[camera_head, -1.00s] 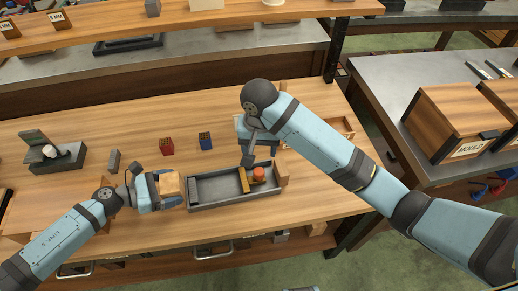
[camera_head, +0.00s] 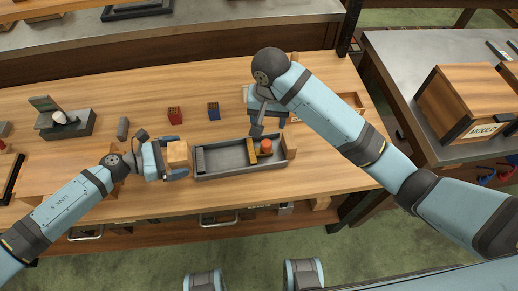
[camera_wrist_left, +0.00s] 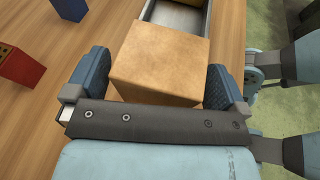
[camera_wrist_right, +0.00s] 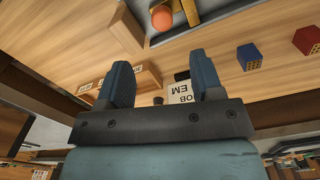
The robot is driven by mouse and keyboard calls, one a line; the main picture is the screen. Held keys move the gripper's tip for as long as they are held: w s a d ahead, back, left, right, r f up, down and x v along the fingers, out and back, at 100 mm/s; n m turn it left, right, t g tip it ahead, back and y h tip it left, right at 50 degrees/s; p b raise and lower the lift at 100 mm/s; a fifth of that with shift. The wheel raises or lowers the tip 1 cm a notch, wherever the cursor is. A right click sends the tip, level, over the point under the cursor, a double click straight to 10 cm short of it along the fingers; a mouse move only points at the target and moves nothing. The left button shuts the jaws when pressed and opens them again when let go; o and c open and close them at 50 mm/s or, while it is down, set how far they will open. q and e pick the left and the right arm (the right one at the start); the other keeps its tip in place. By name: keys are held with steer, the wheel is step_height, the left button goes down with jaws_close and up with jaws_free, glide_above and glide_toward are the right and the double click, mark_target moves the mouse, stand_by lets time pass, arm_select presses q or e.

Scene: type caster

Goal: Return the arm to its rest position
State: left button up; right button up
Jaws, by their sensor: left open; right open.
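My left gripper (camera_head: 168,160) is open, low over the table at the left end of the grey tray (camera_head: 222,176). A tan wooden block (camera_head: 177,152) sits between its fingers; the left wrist view shows the block (camera_wrist_left: 160,62) with a finger on either side. I cannot tell whether the fingers touch it. My right gripper (camera_wrist_right: 160,82) is open with nothing held between its fingers. In the head view it is partly hidden behind its own arm, just behind the tray's right part.
The tray holds an orange-red round piece (camera_head: 266,148) and a yellow bar (camera_head: 252,152). A red block (camera_head: 175,115) and a blue block (camera_head: 213,111) stand behind it. A grey fixture (camera_head: 67,124) is at left. A wooden box (camera_head: 468,104) stands on the right-hand table.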

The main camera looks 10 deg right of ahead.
arm_select(q)
steer(key=v, duration=0.7)
steer(key=shift+d, duration=0.1)
